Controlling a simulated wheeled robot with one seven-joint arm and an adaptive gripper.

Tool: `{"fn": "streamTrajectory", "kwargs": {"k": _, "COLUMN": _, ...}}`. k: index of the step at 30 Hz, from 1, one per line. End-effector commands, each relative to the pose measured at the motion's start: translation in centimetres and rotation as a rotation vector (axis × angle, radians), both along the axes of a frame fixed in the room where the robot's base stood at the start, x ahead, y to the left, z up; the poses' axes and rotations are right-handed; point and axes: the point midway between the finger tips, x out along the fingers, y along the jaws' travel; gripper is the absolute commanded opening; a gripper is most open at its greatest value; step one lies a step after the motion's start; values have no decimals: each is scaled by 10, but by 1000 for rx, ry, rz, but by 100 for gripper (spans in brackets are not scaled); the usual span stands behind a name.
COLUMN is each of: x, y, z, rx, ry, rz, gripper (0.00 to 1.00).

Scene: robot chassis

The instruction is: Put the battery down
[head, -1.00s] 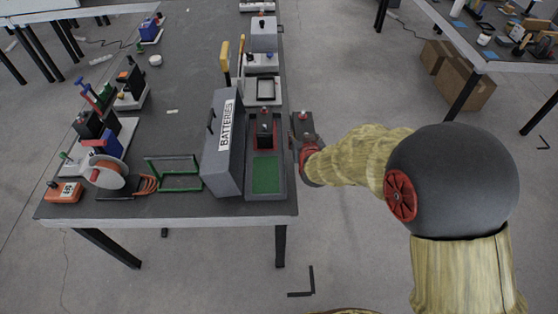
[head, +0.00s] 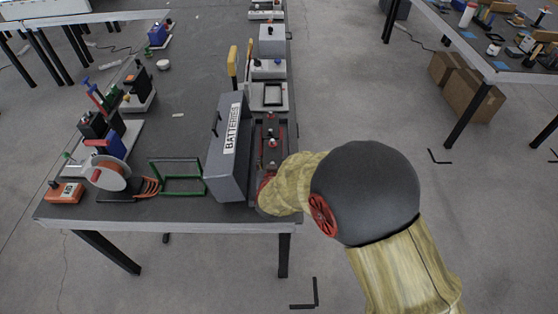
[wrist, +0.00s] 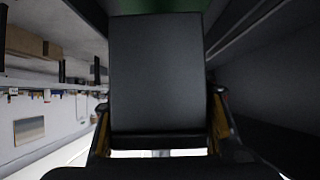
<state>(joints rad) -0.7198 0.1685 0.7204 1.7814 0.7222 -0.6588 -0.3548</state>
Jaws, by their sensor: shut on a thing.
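My gripper (head: 266,180) is shut on a dark battery (head: 272,158) with a light-and-red knob on top. In the wrist view the held battery (wrist: 158,72) is a large dark block between the fingers (wrist: 160,128). I cannot tell whether the battery touches the floor.
A grey tray (head: 269,97) sits beyond the box. The table's right edge is close beside the box.

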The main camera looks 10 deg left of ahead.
Motion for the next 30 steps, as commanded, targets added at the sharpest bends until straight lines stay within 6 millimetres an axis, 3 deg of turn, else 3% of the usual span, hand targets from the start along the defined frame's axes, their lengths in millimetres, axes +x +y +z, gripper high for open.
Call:
{"fn": "streamTrajectory", "kwargs": {"k": 5, "x": 2, "y": 6, "z": 3, "rx": 8, "ry": -13, "rz": 0, "gripper": 0}}
{"fn": "streamTrajectory", "kwargs": {"k": 16, "x": -1, "y": 12, "z": -34, "rx": 7, "ry": -12, "rz": 0, "gripper": 0}}
{"fn": "streamTrajectory", "kwargs": {"k": 29, "x": -1, "y": 11, "z": -37, "rx": 7, "ry": -12, "rz": 0, "gripper": 0}}
{"fn": "streamTrajectory", "kwargs": {"k": 30, "x": -4, "y": 9, "z": -44, "rx": 0, "ry": -1, "rz": 0, "gripper": 49}}
